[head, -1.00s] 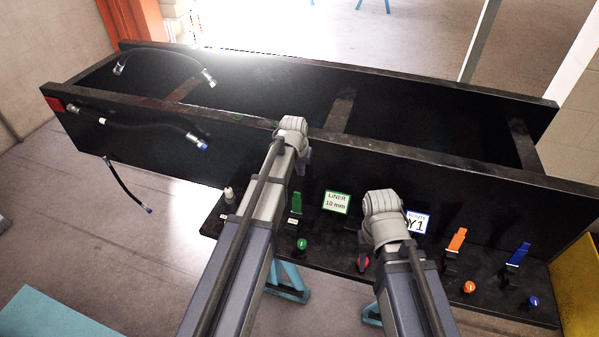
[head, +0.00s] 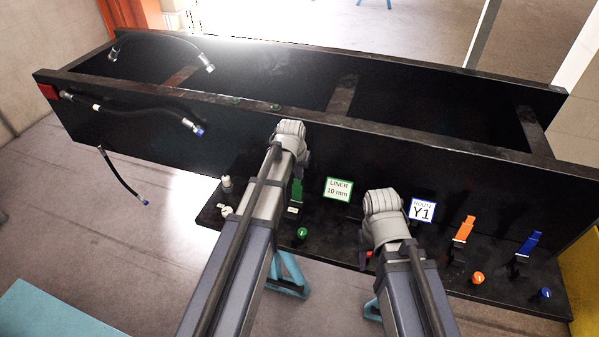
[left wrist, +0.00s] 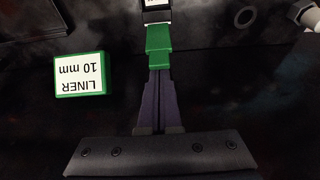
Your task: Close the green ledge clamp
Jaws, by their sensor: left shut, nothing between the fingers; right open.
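The green ledge clamp stands on the black ledge (head: 340,235). In the head view its green handle (head: 297,190) points up beside my left wrist and its green ball (head: 302,233) shows below; my arm hides part of it. In the left wrist view the green handle (left wrist: 158,45) is straight ahead. My left gripper (left wrist: 157,74) is shut and empty, its fingertips at the handle's near end; I cannot tell whether they touch. My right gripper (head: 384,205) is above the ledge to the right, open, its fingers hidden by the wrist.
A green-framed liner sign (head: 338,190) and a Y1 sign (head: 421,210) stand close to the arms. Orange (head: 464,230) and blue (head: 529,243) clamps stand further right. White fittings (head: 227,185) stand left. Black hoses (head: 150,115) hang on the trough's left part.

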